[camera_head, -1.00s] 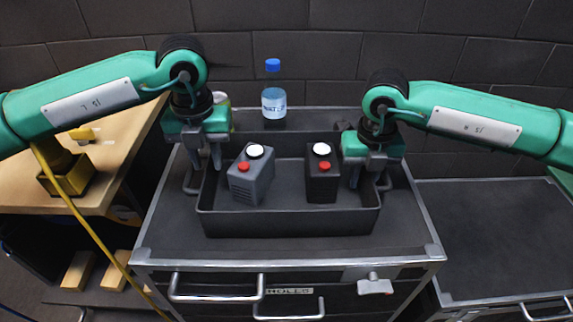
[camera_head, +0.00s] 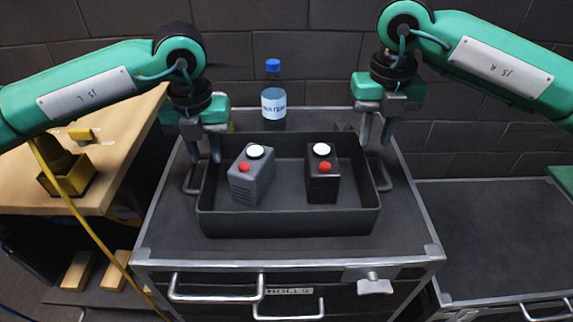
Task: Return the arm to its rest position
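My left gripper (camera_head: 202,147) hangs at the left rim of the dark tray, empty, with a gap between its fingers. My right gripper (camera_head: 377,130) is raised above the tray's back right corner, empty, its fingers apart. A grey box-shaped button unit (camera_head: 250,184) with a white top button (camera_head: 255,151) and a red front button (camera_head: 243,168) stands slightly turned in the tray. A black unit (camera_head: 322,184) with a white button (camera_head: 321,149) and a red button (camera_head: 325,167) stands to its right. Neither gripper touches a unit.
The tray (camera_head: 290,222) sits on a grey drawer cart (camera_head: 405,232). A blue-capped water bottle (camera_head: 273,100) stands behind the tray. A wooden bench (camera_head: 110,180) with a yellow holder (camera_head: 66,178) is at left. A bare dark surface (camera_head: 490,230) is at right.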

